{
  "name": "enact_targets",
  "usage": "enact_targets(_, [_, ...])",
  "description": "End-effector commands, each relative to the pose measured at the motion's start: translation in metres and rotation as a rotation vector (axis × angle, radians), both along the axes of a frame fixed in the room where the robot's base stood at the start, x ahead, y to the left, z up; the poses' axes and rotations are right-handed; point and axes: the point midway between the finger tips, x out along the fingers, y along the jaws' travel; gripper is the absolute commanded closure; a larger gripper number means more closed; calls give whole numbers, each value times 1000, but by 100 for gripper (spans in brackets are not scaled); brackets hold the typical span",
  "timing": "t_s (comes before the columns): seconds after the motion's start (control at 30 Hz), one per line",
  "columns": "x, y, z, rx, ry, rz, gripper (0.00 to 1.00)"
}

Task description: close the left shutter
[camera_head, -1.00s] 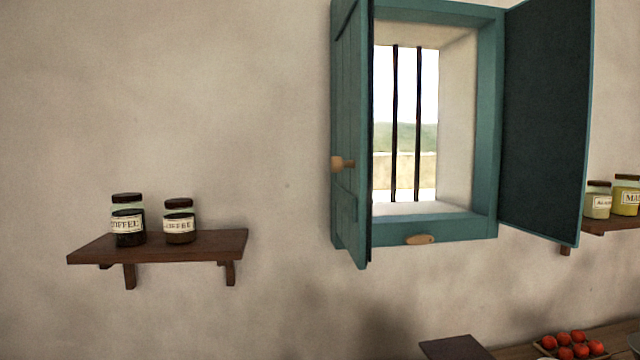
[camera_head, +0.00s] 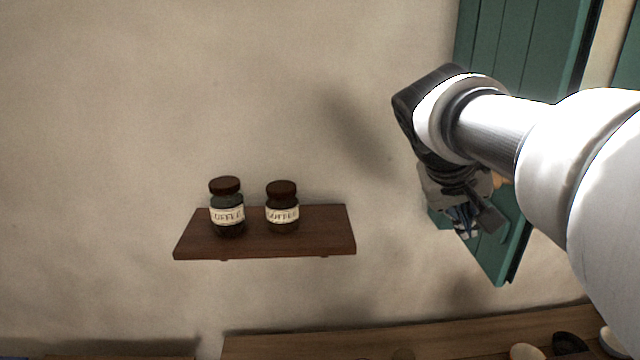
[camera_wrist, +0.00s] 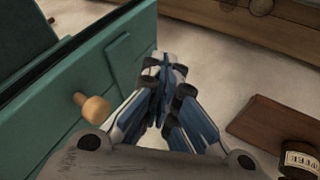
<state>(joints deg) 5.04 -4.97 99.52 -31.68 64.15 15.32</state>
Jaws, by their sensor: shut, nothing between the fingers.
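The left shutter (camera_head: 520,50) is a green plank panel standing open, swung out from the wall at the right of the head view. My arm hides part of it. In the wrist view the shutter (camera_wrist: 120,65) fills the left side, with its round wooden knob (camera_wrist: 95,107) on the face towards me. My gripper (camera_head: 466,228) is beside this face near the lower part of the shutter. In the wrist view my gripper (camera_wrist: 165,75) is shut and empty, to the right of the knob and apart from it.
A brown wall shelf (camera_head: 300,245) with two coffee jars (camera_head: 227,208) is left of my gripper; its end also shows in the wrist view (camera_wrist: 262,128). A wooden counter (camera_head: 440,330) with several items runs below. Bare wall lies between shelf and shutter.

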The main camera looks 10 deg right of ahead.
Motion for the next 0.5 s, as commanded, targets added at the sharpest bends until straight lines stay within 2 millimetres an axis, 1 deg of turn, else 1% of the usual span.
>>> enact_targets(0.03, [2, -5, -10, 1, 5, -4, 100])
enact_targets(0.4, [27, -44, -72, 2, 5, -3, 100])
enact_targets(0.43, [26, -51, -68, 1, 1, -5, 100])
enact_targets(0.5, [25, -62, -67, 1, 1, -5, 100])
